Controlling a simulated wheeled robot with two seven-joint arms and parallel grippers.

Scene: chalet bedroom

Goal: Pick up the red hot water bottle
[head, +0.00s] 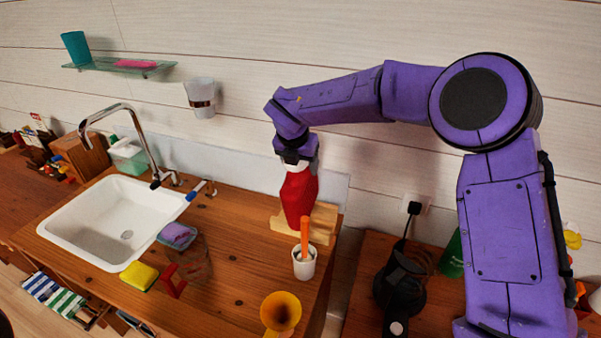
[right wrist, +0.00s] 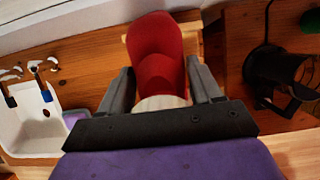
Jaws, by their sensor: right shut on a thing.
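The red hot water bottle (head: 299,195) hangs below my right gripper (head: 297,160) in the head view, at the back right of the wooden counter. Its pale neck is at the gripper and its red body points down. In the right wrist view, the red bottle (right wrist: 156,55) extends away from between the two dark fingers of my right gripper (right wrist: 161,88). The gripper is shut on the bottle's pale neck end. The bottle's lower end is in front of a light wooden block (head: 322,218); I cannot tell whether they touch. My left gripper is not in view.
A white cup (head: 304,268) with an orange stick and a yellow cup (head: 281,308) stand in front of the bottle. A white sink (head: 75,232) is at left. A black kettle (head: 399,282) stands right, past a gap. The wall is close behind.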

